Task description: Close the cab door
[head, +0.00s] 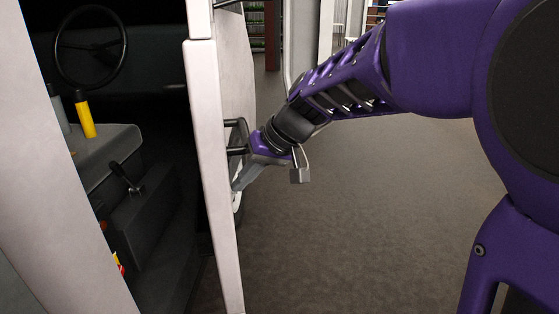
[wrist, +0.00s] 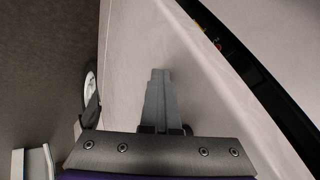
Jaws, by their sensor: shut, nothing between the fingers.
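The white cab door (head: 207,150) stands ajar in the head view, its edge toward me, with a dark gap between it and the white door frame (head: 62,170). My gripper (head: 238,186) is at the outer face of the door, low beside a dark handle or bracket. In the wrist view the shut, empty fingers of my gripper (wrist: 157,78) point at the pale door panel (wrist: 150,35). Whether the fingertips touch the panel I cannot tell. The dark gap shows along the right of the wrist view.
Inside the cab are a steering wheel (head: 90,47), a grey seat or console (head: 105,150) and a yellow bottle (head: 85,118). A wheel (wrist: 90,88) shows left of the panel in the wrist view. The brown floor (head: 370,220) to the right is clear.

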